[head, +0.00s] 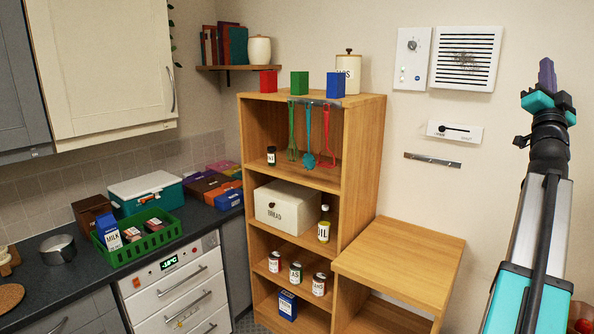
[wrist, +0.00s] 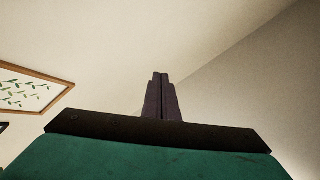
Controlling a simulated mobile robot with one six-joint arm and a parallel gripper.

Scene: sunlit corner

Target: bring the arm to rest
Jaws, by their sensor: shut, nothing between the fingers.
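My gripper (head: 547,74) is at the upper right of the head view, at the top of my raised arm. Its dark purple fingers point up and are closed together. In the wrist view the fingers (wrist: 161,95) also stand upright side by side with nothing between them. The gripper is apart from everything else, in front of the bare wall and to the right of the vent panel.
A wooden shelf unit (head: 360,155) holds jars, cans, a bread box and hanging utensils. A lower wooden table (head: 410,255) beside it has a bare top. A counter at left carries a green crate (head: 125,255). A framed picture (wrist: 35,90) shows in the wrist view.

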